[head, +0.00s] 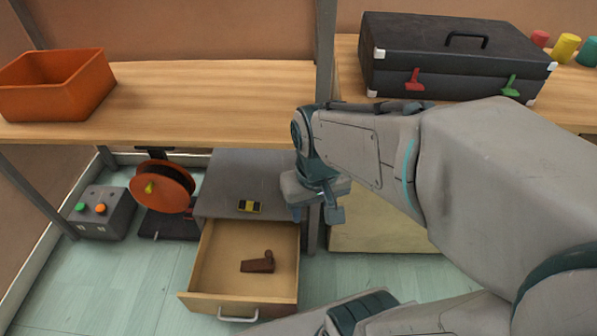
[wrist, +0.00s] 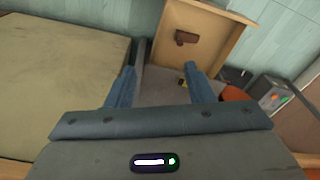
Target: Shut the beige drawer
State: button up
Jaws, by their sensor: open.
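The beige drawer (head: 213,302) is pulled out of a grey cabinet (head: 240,180) under the workbench. A pale handle (head: 238,314) is on its front. A brown wedge-like piece (head: 257,263) lies inside it. In the wrist view the open drawer (wrist: 222,44) is at the top, with the brown piece (wrist: 186,38) in it. My gripper (head: 318,212) hangs to the right of the cabinet, apart from the drawer front. In the wrist view its two fingers (wrist: 157,84) are spread, with nothing held between them.
A small yellow and black object (head: 249,206) lies on the cabinet top. An orange reel (head: 161,188) and a grey button box (head: 103,212) stand left of it. An orange bin (head: 54,84) and a black case (head: 455,58) sit on the bench. Floor left of the drawer is clear.

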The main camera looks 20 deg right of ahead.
aim_at(216, 285)
jog(key=u, duration=0.55)
jog(key=k, duration=1.3)
jog(key=u, duration=1)
jog(key=i, duration=1.15)
jog(key=z, duration=0.85)
jog(key=i, duration=0.35)
jog(key=z, duration=0.35)
